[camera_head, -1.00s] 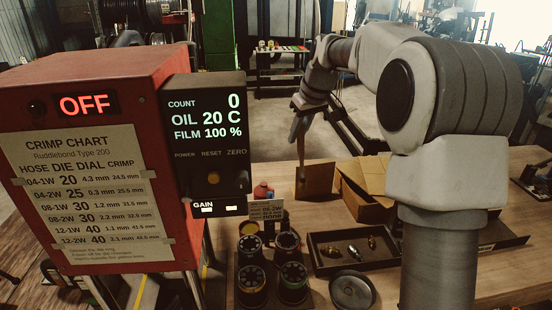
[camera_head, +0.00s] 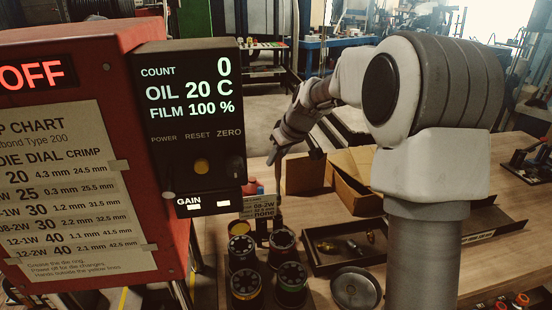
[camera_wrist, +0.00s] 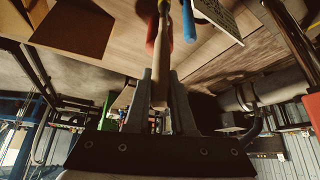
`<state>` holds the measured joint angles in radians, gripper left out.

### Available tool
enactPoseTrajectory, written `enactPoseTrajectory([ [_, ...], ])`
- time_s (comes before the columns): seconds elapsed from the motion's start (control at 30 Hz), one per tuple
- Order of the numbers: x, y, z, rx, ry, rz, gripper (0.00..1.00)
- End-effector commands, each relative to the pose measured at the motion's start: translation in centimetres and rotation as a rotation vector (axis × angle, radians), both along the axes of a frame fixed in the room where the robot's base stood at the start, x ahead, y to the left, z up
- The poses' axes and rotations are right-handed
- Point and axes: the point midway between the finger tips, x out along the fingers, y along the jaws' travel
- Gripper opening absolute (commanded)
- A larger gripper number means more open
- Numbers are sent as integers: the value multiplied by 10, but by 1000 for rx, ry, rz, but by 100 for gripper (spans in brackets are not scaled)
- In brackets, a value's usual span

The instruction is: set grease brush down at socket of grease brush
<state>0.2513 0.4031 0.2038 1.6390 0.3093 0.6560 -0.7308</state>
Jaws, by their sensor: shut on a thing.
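My gripper (camera_head: 275,152) hangs at the end of my arm, just right of the crimper's black display box. In the wrist view the two fingers (camera_wrist: 160,78) are shut on the pale wooden handle of the grease brush (camera_wrist: 161,62). In the head view the brush (camera_head: 279,178) shows as a thin brown upright strip below the gripper, above the bench. Its lower end is near a red object (camera_head: 250,187) behind a printed card (camera_head: 260,206); the red object also shows beside the handle in the wrist view (camera_wrist: 151,35). I cannot make out the brush socket.
The red crimper (camera_head: 110,70) with its display box (camera_head: 195,120) stands close on the left. Several die cans (camera_head: 243,285) crowd the bench front. A dark tray with fittings (camera_head: 320,262), a round dish (camera_head: 355,290) and a cardboard box (camera_head: 355,185) lie to the right.

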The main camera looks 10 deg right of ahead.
Motion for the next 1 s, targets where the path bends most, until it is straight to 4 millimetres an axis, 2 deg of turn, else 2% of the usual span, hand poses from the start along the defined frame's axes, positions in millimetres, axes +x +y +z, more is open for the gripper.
enactPoseTrajectory([
  [0.07,0,0,-2,0,-1,7,0],
  [0.27,0,0,-24,0,1,7,0],
  [0.8,0,0,-105,0,1,7,0],
  [1.0,0,0,-113,-1,1,7,0],
])
